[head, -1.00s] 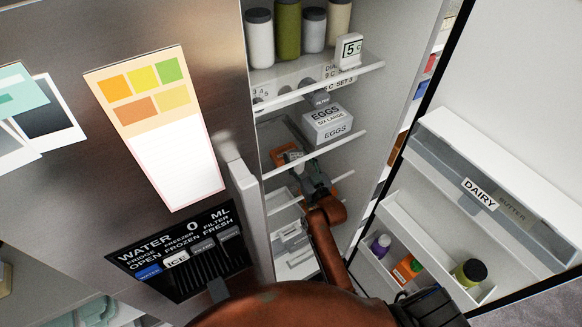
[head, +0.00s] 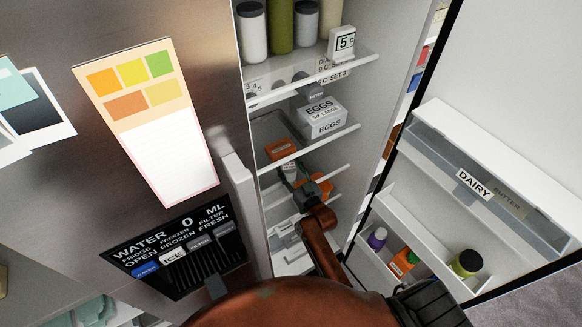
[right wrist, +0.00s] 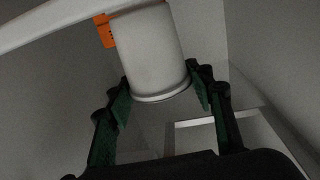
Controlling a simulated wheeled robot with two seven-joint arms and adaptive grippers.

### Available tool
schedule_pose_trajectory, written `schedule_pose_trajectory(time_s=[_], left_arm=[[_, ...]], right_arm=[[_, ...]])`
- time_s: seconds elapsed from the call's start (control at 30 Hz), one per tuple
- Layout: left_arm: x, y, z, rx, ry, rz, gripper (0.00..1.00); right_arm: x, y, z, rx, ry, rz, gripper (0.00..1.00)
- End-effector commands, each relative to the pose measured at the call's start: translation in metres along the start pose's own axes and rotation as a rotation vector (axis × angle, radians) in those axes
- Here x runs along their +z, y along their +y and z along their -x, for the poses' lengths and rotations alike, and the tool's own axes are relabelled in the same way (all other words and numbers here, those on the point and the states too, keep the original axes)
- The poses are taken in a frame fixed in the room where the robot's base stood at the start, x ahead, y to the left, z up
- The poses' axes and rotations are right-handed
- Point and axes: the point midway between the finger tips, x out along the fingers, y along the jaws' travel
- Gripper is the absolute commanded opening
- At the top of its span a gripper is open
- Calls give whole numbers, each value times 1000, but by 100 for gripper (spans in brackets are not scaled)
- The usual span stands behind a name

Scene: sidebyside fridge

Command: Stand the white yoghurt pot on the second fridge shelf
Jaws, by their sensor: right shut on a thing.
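In the right wrist view the white yoghurt pot (right wrist: 152,52) sits between the two green-padded fingers of my right gripper (right wrist: 162,86), which is shut on it. In the head view my right gripper (head: 292,176) reaches into the fridge just below the front edge of the shelf with the egg box. The pot cannot be made out there. The fridge shelf (head: 340,137) under the egg box has a pale front edge. My left gripper is out of view.
An egg box (head: 322,117) and an orange item (head: 281,149) are close above my right gripper. Jars (head: 253,32) stand on the top shelf. The open door (head: 500,160) with its bins lies right of my arm.

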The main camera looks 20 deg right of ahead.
Motion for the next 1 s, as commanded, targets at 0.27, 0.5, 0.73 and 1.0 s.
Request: schedule_pose_trajectory(time_s=[0.27,0.5,0.73,1.0], left_arm=[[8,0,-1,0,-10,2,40],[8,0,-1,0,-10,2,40],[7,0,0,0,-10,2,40],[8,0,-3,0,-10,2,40]], right_arm=[[2,0,0,1,-1,0,64],[2,1,0,1,-1,0,66],[1,2,14,2,-3,0,66],[1,1,69,1,-3,0,66]])
